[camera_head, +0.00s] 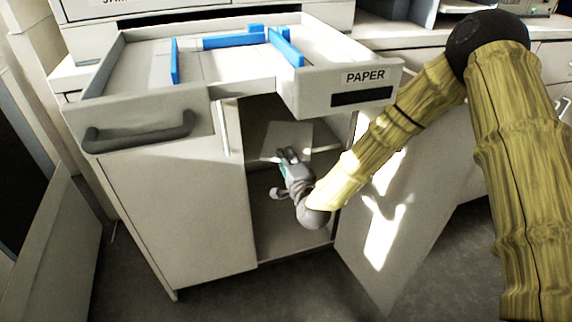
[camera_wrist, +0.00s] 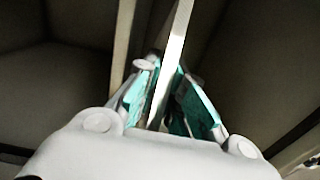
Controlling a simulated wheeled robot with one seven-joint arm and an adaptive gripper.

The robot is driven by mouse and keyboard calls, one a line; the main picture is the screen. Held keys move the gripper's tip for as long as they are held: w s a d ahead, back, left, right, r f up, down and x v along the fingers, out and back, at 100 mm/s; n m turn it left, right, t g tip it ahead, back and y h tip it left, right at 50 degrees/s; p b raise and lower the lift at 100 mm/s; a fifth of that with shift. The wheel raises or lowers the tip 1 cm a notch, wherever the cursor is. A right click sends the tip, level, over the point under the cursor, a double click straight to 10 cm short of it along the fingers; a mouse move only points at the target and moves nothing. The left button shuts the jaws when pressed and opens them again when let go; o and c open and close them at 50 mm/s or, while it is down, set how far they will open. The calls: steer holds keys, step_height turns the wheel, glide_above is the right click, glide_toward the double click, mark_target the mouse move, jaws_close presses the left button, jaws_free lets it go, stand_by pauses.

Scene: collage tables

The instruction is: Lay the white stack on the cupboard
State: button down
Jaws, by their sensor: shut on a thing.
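The white stack (camera_head: 287,134) is a thin pale slab inside the open cupboard (camera_head: 200,220). My gripper (camera_head: 288,156) reaches in through the cupboard's open front and is shut on the stack's near edge. In the wrist view, the stack (camera_wrist: 176,45) is edge-on, a narrow white strip between the teal-padded fingers of my gripper (camera_wrist: 168,90). Dark cupboard walls surround it there. I cannot tell whether the stack touches a shelf.
A drawer labelled PAPER (camera_head: 346,92) is pulled out above the opening, with blue dividers (camera_head: 234,40) in it. The cupboard door (camera_head: 395,220) stands open to the right, close to my arm. The cupboard floor (camera_head: 285,240) looks bare below my gripper.

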steer(key=shift+w+f, duration=0.2)
steer(key=shift+w, duration=0.7)
steer(key=shift+f+b, duration=0.5)
steer(key=shift+f, duration=1.1)
steer(key=shift+f, duration=0.15)
steer(key=c, duration=1.5)
jaws_free()
